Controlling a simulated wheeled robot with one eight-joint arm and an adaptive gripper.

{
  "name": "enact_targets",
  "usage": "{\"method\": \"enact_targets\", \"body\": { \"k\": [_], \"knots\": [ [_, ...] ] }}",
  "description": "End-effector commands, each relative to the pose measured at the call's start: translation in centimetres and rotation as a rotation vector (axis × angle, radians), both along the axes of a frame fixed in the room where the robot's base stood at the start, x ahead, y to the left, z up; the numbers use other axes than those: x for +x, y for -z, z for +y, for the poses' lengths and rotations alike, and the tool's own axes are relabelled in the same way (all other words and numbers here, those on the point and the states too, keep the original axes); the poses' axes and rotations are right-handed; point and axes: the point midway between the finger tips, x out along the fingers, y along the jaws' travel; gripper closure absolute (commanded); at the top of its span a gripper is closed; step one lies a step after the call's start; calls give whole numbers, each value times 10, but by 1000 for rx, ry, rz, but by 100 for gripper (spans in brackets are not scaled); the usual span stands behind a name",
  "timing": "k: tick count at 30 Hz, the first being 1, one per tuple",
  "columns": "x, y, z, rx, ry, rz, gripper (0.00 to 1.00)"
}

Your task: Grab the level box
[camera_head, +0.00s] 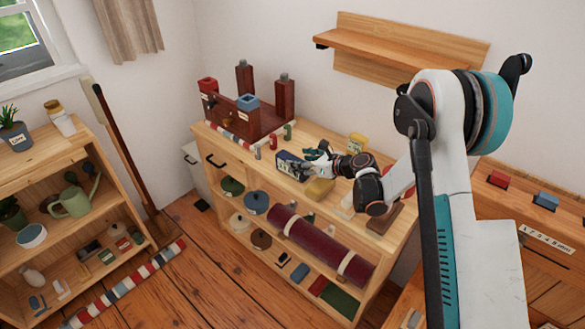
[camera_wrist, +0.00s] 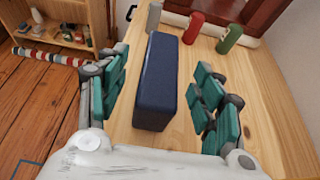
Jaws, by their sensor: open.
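A dark blue box (camera_head: 289,165) with pale markings on its front stands on top of the wooden cabinet; I take it for the level box, but the markings are too small to read. In the wrist view the box (camera_wrist: 157,82) is a long, plain blue block lying lengthwise between my fingers. My gripper (camera_head: 312,161) is at the box's right side in the head view. In the wrist view my gripper (camera_wrist: 160,88) is open, with teal finger pads on both sides of the box and visible gaps. The box's underside is hidden.
Red (camera_wrist: 194,27) and green (camera_wrist: 230,38) small cylinders stand beyond the box. A dark red wooden stand (camera_head: 268,117) is behind it. A wall shelf (camera_head: 400,48) hangs above.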

Motion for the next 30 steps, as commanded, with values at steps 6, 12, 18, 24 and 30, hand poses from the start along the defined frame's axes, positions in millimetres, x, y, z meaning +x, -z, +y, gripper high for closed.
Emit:
{"method": "enact_targets", "body": {
  "k": [6, 12, 18, 24, 30],
  "knots": [
    [13, 16, 16, 0, -2, 0, 39],
    [28, 24, 33, 1, -1, 0, 39],
    [29, 23, 34, 1, 0, 0, 39],
    [29, 23, 34, 1, 0, 1, 78],
    [29, 23, 34, 1, 0, 0, 93]
  ]
}}
